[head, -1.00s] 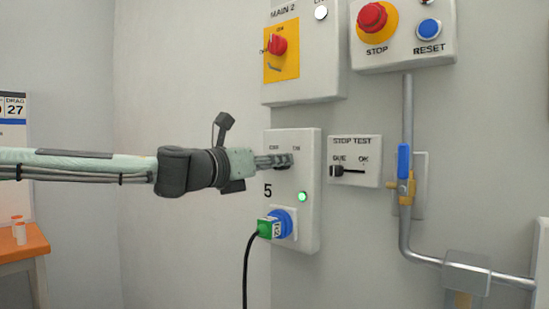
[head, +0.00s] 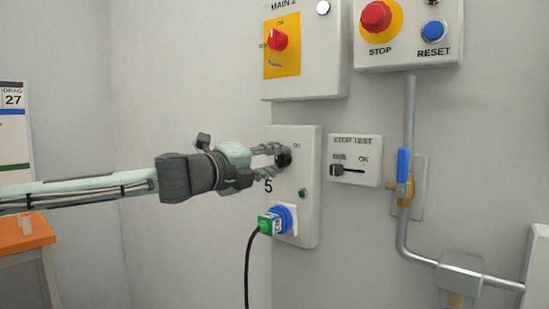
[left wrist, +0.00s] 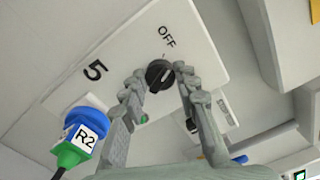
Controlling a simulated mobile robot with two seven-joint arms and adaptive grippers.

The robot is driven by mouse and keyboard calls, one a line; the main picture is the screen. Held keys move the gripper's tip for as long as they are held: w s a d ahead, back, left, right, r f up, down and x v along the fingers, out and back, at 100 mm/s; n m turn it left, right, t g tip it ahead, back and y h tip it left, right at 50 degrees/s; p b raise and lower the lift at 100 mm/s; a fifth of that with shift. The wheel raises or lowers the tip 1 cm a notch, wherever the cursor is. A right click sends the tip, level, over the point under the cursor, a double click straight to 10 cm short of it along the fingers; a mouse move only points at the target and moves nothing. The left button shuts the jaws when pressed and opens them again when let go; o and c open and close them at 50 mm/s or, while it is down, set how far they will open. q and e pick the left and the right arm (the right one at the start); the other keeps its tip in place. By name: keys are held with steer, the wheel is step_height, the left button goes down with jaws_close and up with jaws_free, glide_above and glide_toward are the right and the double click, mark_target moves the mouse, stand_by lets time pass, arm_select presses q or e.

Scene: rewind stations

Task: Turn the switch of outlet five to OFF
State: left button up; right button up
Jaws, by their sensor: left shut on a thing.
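The outlet five box (head: 309,225) is a pale wall box marked 5. Its black rotary switch (head: 284,159) sits near the top and also shows in the left wrist view (left wrist: 159,76), below the word OFF. My left gripper (head: 277,160) is shut on the switch, one finger on each side; its fingers frame the knob in the left wrist view (left wrist: 161,80). The switch's light mark is on its upper side, towards OFF. The indicator lamp (head: 303,194) is dark green, unlit. A green plug marked R2 (left wrist: 72,152) sits in the blue socket (left wrist: 84,120). My right gripper is not in view.
The STOP TEST box (head: 355,150) with its slider is close on the right. The MAIN 2 box (head: 330,60) and the STOP/RESET box (head: 407,57) are above. A pipe with a blue-handled valve (head: 403,165) runs at the right. A black cable (head: 246,270) hangs from the plug.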

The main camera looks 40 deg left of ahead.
arm_select(q)
steer(key=shift+n, duration=1.2)
steer(key=shift+n+b, duration=0.35)
steer(key=shift+n, duration=0.65)
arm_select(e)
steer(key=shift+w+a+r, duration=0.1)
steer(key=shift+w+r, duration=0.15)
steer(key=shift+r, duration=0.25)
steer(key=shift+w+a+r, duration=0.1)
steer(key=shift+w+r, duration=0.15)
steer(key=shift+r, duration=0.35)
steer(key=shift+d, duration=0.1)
arm_select(q)
steer(key=o, duration=1.2)
steer(key=shift+c, duration=0.2)
steer(key=shift+s+r, duration=0.1)
steer(key=shift+s, duration=0.55)
steer(key=s, duration=1)
steer(key=shift+s+a, duration=0.35)
steer(key=shift+a, duration=0.1)
steer(key=shift+f, duration=0.2)
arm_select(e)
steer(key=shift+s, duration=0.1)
